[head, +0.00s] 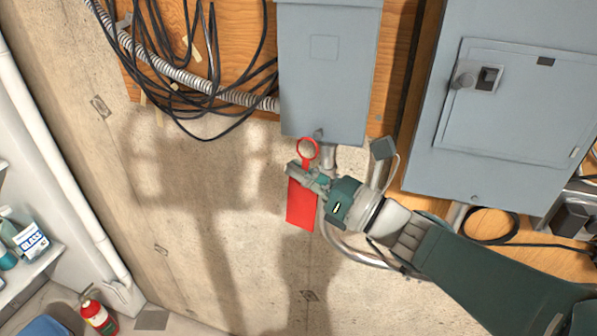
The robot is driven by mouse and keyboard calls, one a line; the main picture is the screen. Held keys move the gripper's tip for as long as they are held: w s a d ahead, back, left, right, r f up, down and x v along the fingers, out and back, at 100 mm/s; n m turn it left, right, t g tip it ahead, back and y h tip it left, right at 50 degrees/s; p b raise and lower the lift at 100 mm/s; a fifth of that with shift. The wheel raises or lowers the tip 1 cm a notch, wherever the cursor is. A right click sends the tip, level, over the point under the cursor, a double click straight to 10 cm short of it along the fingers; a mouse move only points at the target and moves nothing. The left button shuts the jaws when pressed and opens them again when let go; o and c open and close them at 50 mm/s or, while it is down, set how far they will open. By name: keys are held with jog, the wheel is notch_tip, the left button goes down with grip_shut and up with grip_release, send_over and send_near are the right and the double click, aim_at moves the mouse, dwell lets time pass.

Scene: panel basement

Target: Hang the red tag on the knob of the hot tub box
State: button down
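The red tag (301,206) has a flat rectangular body and a red ring (307,149) at its top. My gripper (302,172) is shut on the tag's neck, between ring and body, with the ring pointing up. A grey box (326,62) hangs on the wooden board, with a small knob (319,133) at its lower edge. The ring shows just below and left of this knob; whether it touches or surrounds it, I cannot tell. No label is readable, so I cannot confirm that this is the hot tub box. The gripper covers part of the tag.
A larger grey panel (515,95) with a latch is at the right. Black cables (200,85) and a corrugated conduit hang at the upper left. Metal conduit runs below the small box, behind my gripper. Concrete wall (190,220) is clear to the left. A fire extinguisher (98,316) stands at the lower left.

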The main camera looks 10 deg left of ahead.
jog(key=shift+w+d+f, duration=0.1)
jog(key=shift+w, duration=0.8)
jog(key=shift+w+d+f, duration=0.1)
jog(key=shift+w, duration=0.8)
jog(key=shift+w+f, duration=0.2)
jog(key=shift+w, duration=0.3)
jog(key=shift+w+f, duration=0.1)
jog(key=c, duration=0.7)
grip_release()
jog(key=shift+w+v, duration=0.2)
jog(key=shift+v, duration=0.6)
jog(key=shift+w+v, duration=0.2)
jog(key=shift+v, duration=0.6)
jog(key=shift+w+v, duration=0.2)
jog(key=shift+v, duration=0.65)
jog(key=shift+d, duration=0.2)
